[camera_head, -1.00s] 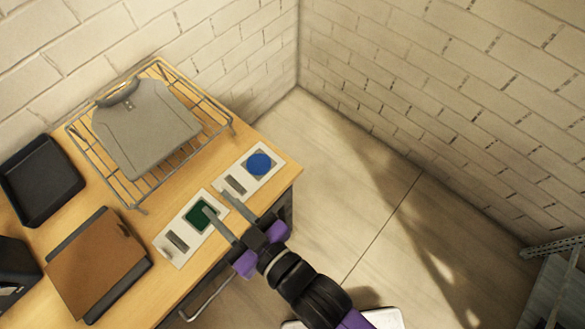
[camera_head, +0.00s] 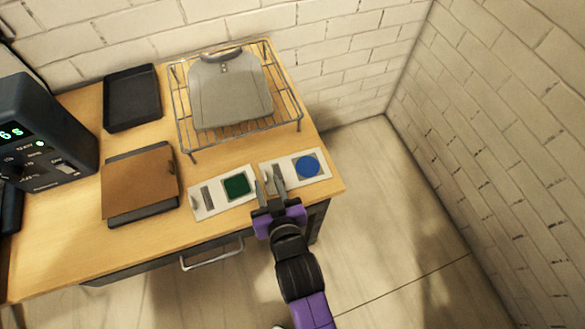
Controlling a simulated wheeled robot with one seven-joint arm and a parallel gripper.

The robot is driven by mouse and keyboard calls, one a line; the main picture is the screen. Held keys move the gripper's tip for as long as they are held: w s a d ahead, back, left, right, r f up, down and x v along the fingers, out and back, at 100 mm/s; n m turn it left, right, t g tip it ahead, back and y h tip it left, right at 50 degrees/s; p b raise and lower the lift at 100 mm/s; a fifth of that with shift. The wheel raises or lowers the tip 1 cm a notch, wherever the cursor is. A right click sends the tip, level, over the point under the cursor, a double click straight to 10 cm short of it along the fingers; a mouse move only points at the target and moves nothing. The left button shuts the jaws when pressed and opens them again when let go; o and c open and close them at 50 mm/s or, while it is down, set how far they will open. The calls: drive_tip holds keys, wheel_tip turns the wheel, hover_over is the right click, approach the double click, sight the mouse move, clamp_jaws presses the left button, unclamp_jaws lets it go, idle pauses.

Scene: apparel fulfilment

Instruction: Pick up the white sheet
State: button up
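Two white sheets lie side by side on the wooden table near its front right edge. The left white sheet (camera_head: 210,211) has a green square (camera_head: 237,185) and a grey bar. My gripper (camera_head: 269,182) reaches in from below, over the left end of the right sheet, close to that bar. Its two fingers stand apart with a narrow gap. The fingers partly hide the bar, and I cannot tell whether they touch it or the sheet.
A grey garment (camera_head: 230,90) lies on a wire rack (camera_head: 291,105) behind the sheets. A brown board (camera_head: 139,187), a black tray (camera_head: 132,97) and a dark device with a green display (camera_head: 40,132) stand to the left. Walls close off the back and right.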

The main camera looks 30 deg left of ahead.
drive_tip(key=shift+x, duration=1.35)
drive_tip(key=shift+a, duration=0.1)
drive_tip(key=shift+c, duration=0.2)
clamp_jaws()
